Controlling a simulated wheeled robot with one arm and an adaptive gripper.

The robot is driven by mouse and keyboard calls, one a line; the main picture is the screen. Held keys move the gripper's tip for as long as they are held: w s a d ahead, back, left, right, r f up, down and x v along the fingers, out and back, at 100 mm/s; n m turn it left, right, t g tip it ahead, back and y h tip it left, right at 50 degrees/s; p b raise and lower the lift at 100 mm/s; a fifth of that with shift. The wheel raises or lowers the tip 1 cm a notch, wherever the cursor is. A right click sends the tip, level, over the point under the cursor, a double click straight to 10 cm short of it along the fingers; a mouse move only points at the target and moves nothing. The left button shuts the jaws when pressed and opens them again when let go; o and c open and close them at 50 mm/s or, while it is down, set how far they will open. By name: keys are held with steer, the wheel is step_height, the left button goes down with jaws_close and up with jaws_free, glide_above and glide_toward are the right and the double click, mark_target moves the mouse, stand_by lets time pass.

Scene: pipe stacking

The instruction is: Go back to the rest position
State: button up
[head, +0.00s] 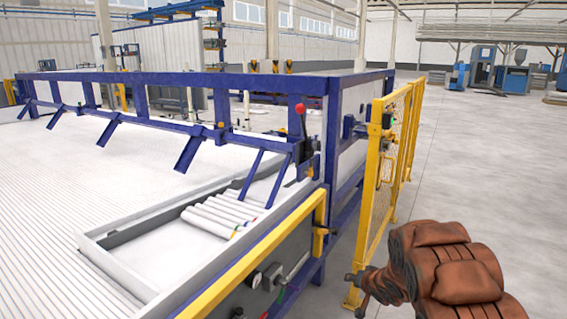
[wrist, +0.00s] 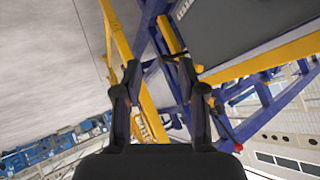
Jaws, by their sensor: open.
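My gripper (head: 364,289) is at the lower right of the head view, at the end of my brown-covered arm, in front of the yellow fence and to the right of the blue frame. In the wrist view my gripper (wrist: 164,80) has its two dark fingers apart with nothing between them. Several white pipes (head: 222,213) lie side by side in the grey-walled tray (head: 120,269), well to the left of my gripper in the head view. Some pipe ends show coloured marks. I cannot make out the pipes in the wrist view.
A yellow mesh fence (head: 390,155) stands close behind my gripper. The blue frame (head: 335,130) with a red-knobbed lever (head: 303,130) and a yellow rail (head: 262,262) borders the tray. Open grey floor (head: 490,165) lies to the right, with blue machines (head: 485,70) far back.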

steer(key=s+d+r+g+h+p, duration=0.2)
steer(key=s+d+r+h, duration=0.1)
steer(key=s+r, duration=0.55)
steer(key=s+d+r+g+h+p, duration=0.15)
steer(key=s+d+r, duration=0.25)
steer(key=s+r, duration=0.5)
steer(key=s+a+r+n+g+p, duration=0.1)
steer(key=s+a, duration=0.3)
steer(key=s, duration=0.8)
steer(key=s+a+r+n+g+y+p, duration=0.1)
steer(key=s+a+r+g, duration=0.3)
steer(key=s, duration=0.8)
steer(key=s+a+r+n+g+y+p, duration=0.1)
steer(key=s+a+r+g, duration=0.1)
steer(key=s, duration=1)
steer(key=shift+s+a+r+n+g, duration=0.15)
steer(key=shift+a+r+n+g, duration=0.35)
steer(key=shift+a, duration=0.65)
steer(key=shift+f+y, duration=0.15)
steer(key=shift+y, duration=0.1)
